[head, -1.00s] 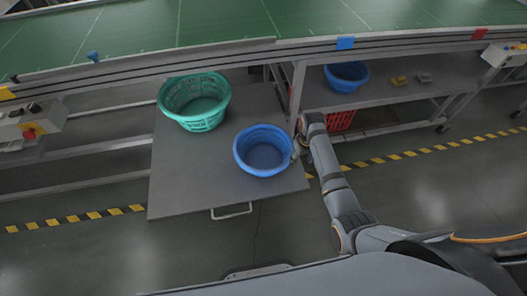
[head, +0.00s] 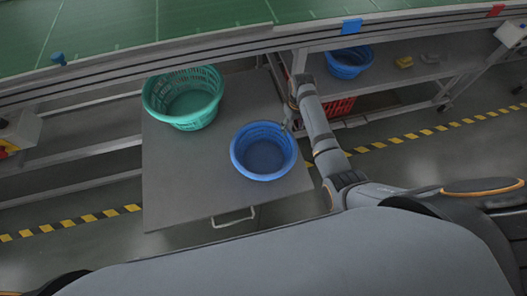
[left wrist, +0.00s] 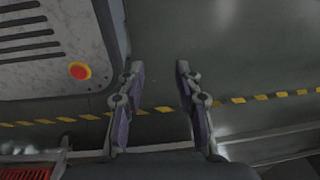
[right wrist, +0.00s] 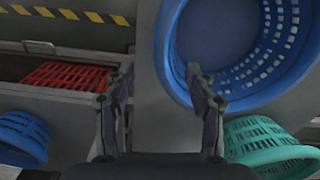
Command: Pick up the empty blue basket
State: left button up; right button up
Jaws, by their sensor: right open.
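The blue basket (head: 263,163) stands upright on the grey cart top, and its inside looks empty. It also fills the upper right of the right wrist view (right wrist: 215,38). My right gripper (head: 288,125) is at the basket's right, far-side rim in the head view. In the right wrist view my right gripper (right wrist: 160,72) is open with nothing between its fingers. One finger overlaps the basket's rim there; I cannot tell whether they touch. My left gripper (left wrist: 159,68) is open and empty over the floor in the left wrist view, and is outside the head view.
A green basket (head: 185,115) stands on the cart (head: 180,185), left of the blue one. Another blue basket (head: 348,70) and small yellow and grey items sit on a shelf at the right. A red crate (head: 338,107) is below. A green conveyor (head: 200,22) runs behind.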

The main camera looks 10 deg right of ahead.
aim_at(291, 137)
jog(key=shift+w+f, duration=0.1)
jog(key=shift+f, duration=0.5)
jog(key=shift+w+f, duration=0.1)
jog(key=shift+f, duration=0.05)
jog(key=shift+s+a+f, duration=0.1)
jog(key=shift+s+f, duration=0.25)
jog(key=shift+f, duration=0.3)
jog(key=f, duration=0.3)
jog(key=shift+s+a, duration=0.1)
jog(key=shift+s, duration=0.1)
jog(key=shift+f, duration=0.4)
pick_arm(q)
jog(key=shift+w+f, duration=0.1)
jog(key=shift+w, duration=0.95)
pick_arm(e)
grip_shut()
